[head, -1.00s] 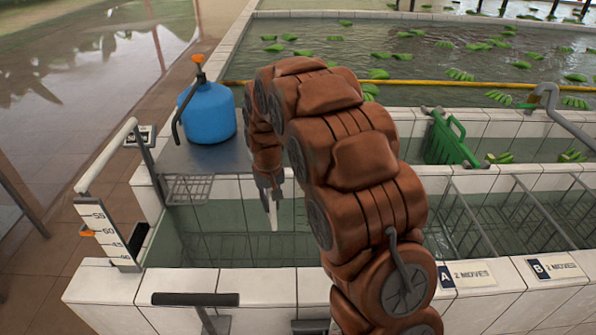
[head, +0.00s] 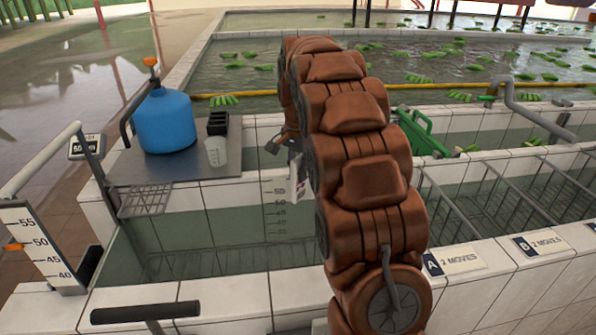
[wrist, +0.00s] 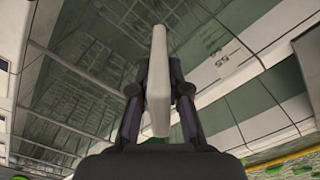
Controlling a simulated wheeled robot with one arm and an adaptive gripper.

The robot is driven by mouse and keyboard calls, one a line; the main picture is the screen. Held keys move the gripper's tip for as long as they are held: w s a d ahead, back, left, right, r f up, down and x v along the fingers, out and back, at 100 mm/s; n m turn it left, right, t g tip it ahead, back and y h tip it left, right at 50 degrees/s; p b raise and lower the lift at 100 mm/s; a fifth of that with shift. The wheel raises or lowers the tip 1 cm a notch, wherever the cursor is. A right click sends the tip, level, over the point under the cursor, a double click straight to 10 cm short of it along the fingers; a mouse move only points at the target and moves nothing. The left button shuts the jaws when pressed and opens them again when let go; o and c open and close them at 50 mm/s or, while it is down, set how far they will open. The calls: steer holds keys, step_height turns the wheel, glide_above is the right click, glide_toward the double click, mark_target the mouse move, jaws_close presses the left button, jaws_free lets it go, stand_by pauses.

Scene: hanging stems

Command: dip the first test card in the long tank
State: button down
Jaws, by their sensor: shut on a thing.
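My gripper (wrist: 159,98) is shut on a pale, flat test card (wrist: 158,45), with one finger on each side of it in the wrist view. In the head view the card (head: 297,180) hangs below the gripper (head: 293,152), close to the far wall of the long tank (head: 225,262), and is partly hidden by my arm. Its lower end shows against the tank's inner wall. I cannot tell whether it touches the water. A depth scale (head: 275,208) is marked on that wall left of the card.
A blue pump bottle (head: 165,122), a clear measuring cup (head: 216,152) and a black rack (head: 218,124) stand on the metal shelf at left. A level gauge (head: 35,245) is at front left. Wire dividers (head: 450,210) cross the tank at right. A green crate (head: 420,133) sits behind.

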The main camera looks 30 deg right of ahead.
mark_target(298, 157)
step_height(298, 157, down, 22)
steer(key=b, duration=0.4)
steer(key=shift+r, duration=0.15)
stand_by(1.0)
stand_by(1.4)
steer(key=shift+r+p, duration=3.1)
steer(key=shift+r, duration=10.4)
